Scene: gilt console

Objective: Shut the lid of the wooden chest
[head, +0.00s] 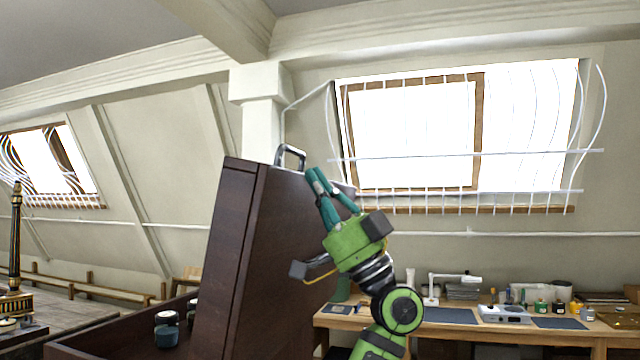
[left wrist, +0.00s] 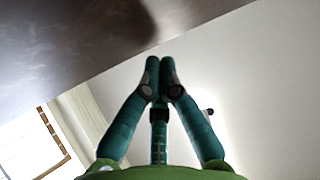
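The wooden chest (head: 85,344) is dark brown and open, at the lower left of the head view. Its lid (head: 285,260) stands steeply raised, with a metal handle (head: 290,153) on its top edge. My left gripper (head: 316,178) is green and teal, at the right side of the lid near its upper edge, its fingers pointing up. In the left wrist view its fingertips (left wrist: 160,64) are together with nothing visible between them. The dark lid (left wrist: 90,40) fills the upper left there; I cannot tell whether the fingers touch it. My right gripper is not in view.
Dark cups (head: 167,336) stand inside the chest. A wooden workbench (head: 590,334) with a lamp (head: 450,279), bottles and mats is at the right. A gilt column (head: 15,240) stands at the far left. Barred windows (head: 410,135) are in the sloping wall behind.

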